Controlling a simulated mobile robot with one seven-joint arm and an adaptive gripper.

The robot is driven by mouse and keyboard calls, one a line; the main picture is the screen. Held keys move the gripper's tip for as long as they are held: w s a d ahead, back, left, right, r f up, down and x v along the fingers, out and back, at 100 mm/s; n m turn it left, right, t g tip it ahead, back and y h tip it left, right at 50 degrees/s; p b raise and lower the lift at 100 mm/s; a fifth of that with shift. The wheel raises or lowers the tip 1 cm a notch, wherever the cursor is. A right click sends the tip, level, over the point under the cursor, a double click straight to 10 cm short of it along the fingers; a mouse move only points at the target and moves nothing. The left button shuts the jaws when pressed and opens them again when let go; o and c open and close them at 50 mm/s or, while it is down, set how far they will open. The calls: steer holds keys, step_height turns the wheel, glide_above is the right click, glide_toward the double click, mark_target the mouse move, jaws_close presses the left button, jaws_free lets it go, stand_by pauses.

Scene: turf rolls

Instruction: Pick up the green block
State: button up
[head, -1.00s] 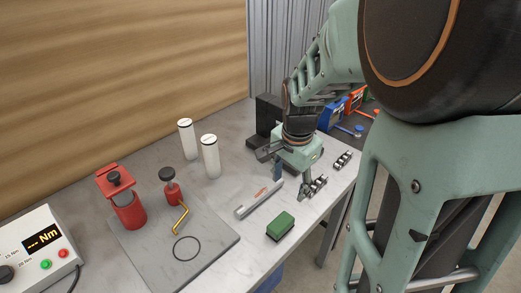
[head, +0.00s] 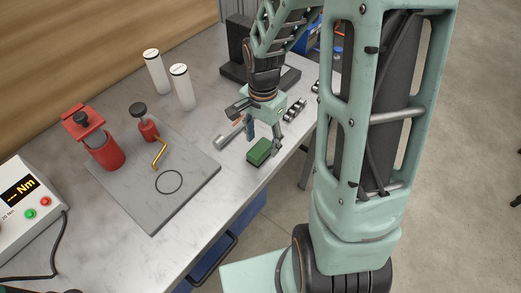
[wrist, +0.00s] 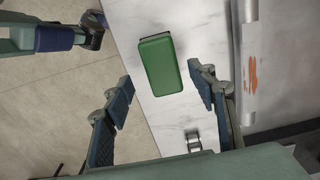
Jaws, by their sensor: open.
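The green block (head: 259,151) lies on the grey worktable near its front edge. It has a dark underside. In the wrist view the green block (wrist: 161,65) shows whole, ahead of the fingertips and between their lines, nearer the right finger. My gripper (head: 263,137) is open and empty, just above and behind the block in the head view. In the wrist view my gripper (wrist: 165,85) has its two blue-padded fingers spread wide. I cannot tell its exact height above the table.
Metal chain-like parts (head: 294,109) lie behind. A grey mat (head: 150,210) holds a red canister (head: 103,150), a yellow hook and a black ring. Two white cylinders (head: 182,87) stand farther back. The table's front edge is close.

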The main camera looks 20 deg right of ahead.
mark_target(260, 148)
steer(key=shift+a+f, duration=0.15)
steer(key=shift+f, duration=0.8)
steer(key=shift+a+f, duration=0.15)
steer(key=shift+f, duration=0.8)
steer(key=c, duration=1.2)
steer(key=shift+c, duration=0.2)
